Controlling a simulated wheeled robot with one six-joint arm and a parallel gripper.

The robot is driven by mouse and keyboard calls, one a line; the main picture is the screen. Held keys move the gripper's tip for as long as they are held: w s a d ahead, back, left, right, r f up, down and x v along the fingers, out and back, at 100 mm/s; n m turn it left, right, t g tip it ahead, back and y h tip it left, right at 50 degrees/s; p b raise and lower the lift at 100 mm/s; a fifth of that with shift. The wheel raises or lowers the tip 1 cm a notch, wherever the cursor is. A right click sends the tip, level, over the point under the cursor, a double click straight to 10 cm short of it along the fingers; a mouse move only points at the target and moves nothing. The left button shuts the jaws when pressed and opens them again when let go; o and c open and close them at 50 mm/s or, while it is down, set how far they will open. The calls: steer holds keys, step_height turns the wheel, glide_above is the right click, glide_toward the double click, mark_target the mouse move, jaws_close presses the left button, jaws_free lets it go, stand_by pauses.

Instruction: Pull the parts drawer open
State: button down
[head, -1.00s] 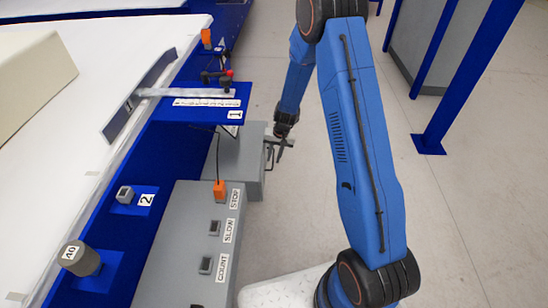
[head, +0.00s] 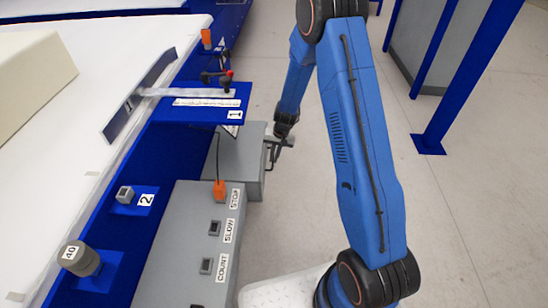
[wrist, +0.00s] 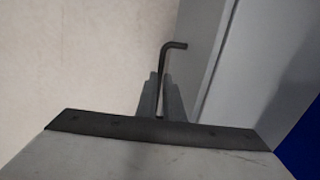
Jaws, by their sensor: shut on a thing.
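The parts drawer is in the grey cabinet (head: 238,160) under the blue table edge, left of my arm in the head view. Its dark bar handle (head: 269,154) sticks out from the right-hand face. My gripper (head: 278,143) is at that handle. In the wrist view the bent dark handle (wrist: 174,46) runs between my two grey fingers (wrist: 160,92), which are shut on it. The grey cabinet front (wrist: 205,50) is just right of the fingers. No open gap at the drawer can be made out.
A grey control box (head: 190,245) with switches labelled STOP, SLOW and COUNT stands in front of the cabinet. The blue-framed table (head: 110,200) is on the left. Clear floor (head: 450,220) lies to the right, with a blue post (head: 465,80) farther back.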

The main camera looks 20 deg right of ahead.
stand_by(0.7)
steer(key=s+d, duration=0.2)
steer(key=d, duration=0.6)
steer(key=s+d, duration=0.3)
steer(key=d, duration=0.4)
steer(key=shift+d, duration=0.4)
steer(key=shift+s, duration=0.1)
steer(key=c, duration=1.9)
jaws_free()
steer(key=shift+r, duration=0.1)
steer(key=s+d+r, duration=0.1)
steer(key=d+r, duration=0.2)
steer(key=r, duration=1.4)
